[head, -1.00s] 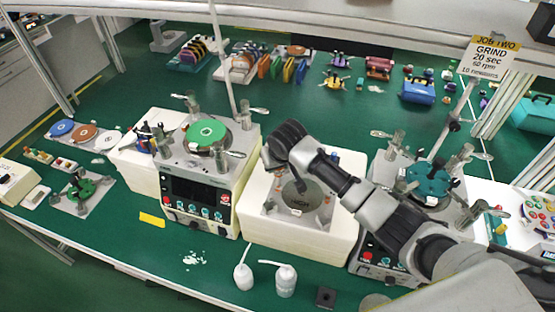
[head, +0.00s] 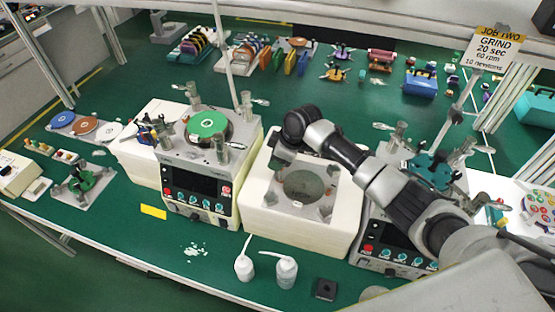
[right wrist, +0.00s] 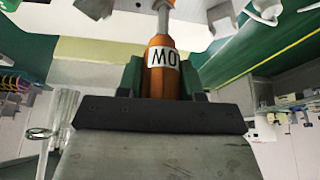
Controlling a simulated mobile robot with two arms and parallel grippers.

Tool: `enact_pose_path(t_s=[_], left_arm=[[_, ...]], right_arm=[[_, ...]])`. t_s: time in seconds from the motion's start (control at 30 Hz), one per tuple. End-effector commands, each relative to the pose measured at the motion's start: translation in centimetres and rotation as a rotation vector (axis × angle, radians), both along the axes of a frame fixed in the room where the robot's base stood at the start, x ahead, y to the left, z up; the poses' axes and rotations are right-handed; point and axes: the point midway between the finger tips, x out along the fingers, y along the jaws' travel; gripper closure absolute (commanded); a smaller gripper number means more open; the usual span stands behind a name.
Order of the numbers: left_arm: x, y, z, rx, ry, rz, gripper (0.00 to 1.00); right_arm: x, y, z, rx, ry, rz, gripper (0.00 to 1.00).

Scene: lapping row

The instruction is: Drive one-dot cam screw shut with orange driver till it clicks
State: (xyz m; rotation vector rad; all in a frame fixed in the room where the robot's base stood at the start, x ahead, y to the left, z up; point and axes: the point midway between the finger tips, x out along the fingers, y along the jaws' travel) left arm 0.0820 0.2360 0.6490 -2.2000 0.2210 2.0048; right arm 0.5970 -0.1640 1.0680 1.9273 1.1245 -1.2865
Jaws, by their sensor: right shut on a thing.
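My right gripper (right wrist: 161,75) is shut on the orange driver (right wrist: 161,88), which has a white label reading "MO". The driver's shaft points away from the gripper, to the top edge of the right wrist view, where its tip is cut off. In the head view the end of my right arm (head: 284,158) hangs over the back left of a grey square plate (head: 327,181) with a round disc in it. The plate lies on a white block (head: 275,229). Small grey pieces stand at the plate's corners. I cannot make out the one-dot cam screw or whether the driver touches it. My left gripper is out of view.
A machine with a green disc (head: 208,124) stands left of the white block. Another with a teal disc (head: 430,170) stands at the right, behind my arm. Two white bottles (head: 286,270) and a dark block (head: 325,290) stand in front, near the bench edge.

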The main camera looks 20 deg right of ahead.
Motion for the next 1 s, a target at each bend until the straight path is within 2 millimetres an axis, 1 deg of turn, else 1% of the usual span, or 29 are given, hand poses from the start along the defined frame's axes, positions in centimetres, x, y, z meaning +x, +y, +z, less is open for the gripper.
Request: enact_pose_path(t_s=[0.03,0.3,1.0], left_arm=[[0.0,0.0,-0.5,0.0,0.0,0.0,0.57],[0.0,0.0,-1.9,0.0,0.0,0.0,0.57],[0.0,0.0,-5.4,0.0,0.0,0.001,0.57]], right_arm=[[0.0,0.0,-0.2,0.001,-0.001,0.043,0.89],[-0.1,0.0,-0.2,0.0,-0.002,0.268,0.89],[-0.5,0.1,-0.2,0.0,-0.002,0.741,0.89]])
